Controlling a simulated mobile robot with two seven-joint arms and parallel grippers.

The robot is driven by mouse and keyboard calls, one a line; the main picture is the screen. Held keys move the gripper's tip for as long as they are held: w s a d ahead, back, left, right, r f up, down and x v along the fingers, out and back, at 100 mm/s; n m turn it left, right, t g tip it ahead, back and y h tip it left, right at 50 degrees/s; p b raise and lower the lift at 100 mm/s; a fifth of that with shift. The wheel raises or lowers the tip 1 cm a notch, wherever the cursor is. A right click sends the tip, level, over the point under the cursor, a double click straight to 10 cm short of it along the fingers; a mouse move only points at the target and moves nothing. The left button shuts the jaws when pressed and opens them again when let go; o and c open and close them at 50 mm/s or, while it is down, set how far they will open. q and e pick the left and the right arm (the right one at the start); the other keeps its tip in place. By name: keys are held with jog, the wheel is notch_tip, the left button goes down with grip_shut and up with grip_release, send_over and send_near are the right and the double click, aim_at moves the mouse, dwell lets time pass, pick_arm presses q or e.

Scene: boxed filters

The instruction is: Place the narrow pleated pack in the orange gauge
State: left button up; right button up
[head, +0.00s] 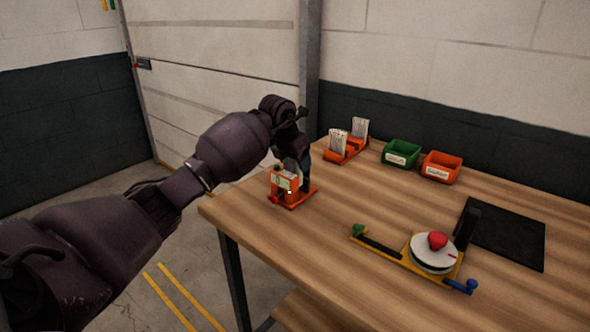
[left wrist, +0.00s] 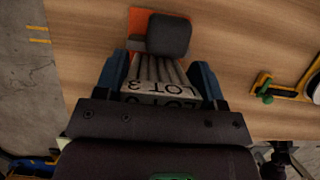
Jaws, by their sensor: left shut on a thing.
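The orange gauge (head: 293,202) stands near the left edge of the table, with a pale display on its front. My left gripper (head: 298,160) is over it, pointing down. Its blue fingers (left wrist: 165,82) are shut on a pale pleated pack marked LOT 3 (left wrist: 158,88). In the head view the pack (head: 291,166) shows just above the gauge's front, partly hidden by the gripper. I cannot tell whether it is seated in the gauge or held just over it. Part of the gauge shows orange beyond the pack in the left wrist view (left wrist: 139,22). My right gripper is not seen.
An orange rack (head: 349,152) with two upright pleated packs (head: 338,143) stands behind the gauge. A green bin (head: 400,153) and an orange-red bin (head: 441,167) are to its right. A yellow fixture with a dial (head: 432,256) and black mat (head: 503,236) lie at right. The middle table is clear.

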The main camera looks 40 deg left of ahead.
aim_at(295, 169)
pick_arm(q)
notch_tip(295, 169, down, 3)
jog(key=shift+r, duration=0.1)
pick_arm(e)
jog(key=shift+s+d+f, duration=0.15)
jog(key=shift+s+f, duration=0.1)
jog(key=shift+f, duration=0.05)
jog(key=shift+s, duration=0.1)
pick_arm(q)
jog(key=shift+f, duration=0.2)
jog(key=o, duration=0.9)
